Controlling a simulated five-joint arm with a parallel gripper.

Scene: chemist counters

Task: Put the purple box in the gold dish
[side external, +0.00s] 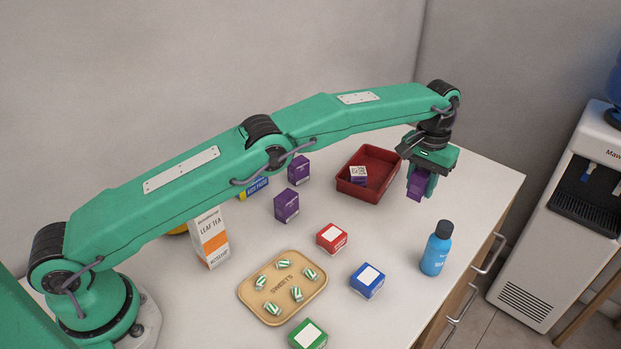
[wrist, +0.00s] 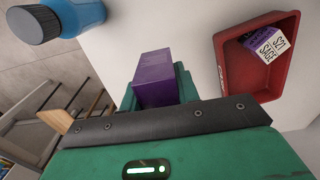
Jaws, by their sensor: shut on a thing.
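My gripper (side external: 421,184) points down near the right end of the counter and is shut on a purple box (side external: 414,190). In the wrist view the purple box (wrist: 154,80) sits between the green fingers (wrist: 158,88). Two more purple boxes, one farther back (side external: 299,169) and one nearer (side external: 286,206), stand mid-counter. A yellow-gold edge, perhaps the gold dish (side external: 178,230), peeks out beneath my arm at the left; my arm hides most of it.
A red tray (side external: 388,153) holding a white and purple box (side external: 358,175) lies left of my gripper. A blue bottle (side external: 436,248), red box (side external: 331,237), blue box (side external: 367,280), green box (side external: 308,335), sweets tray (side external: 252,306) and leaf tea carton (side external: 209,237) stand around the counter.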

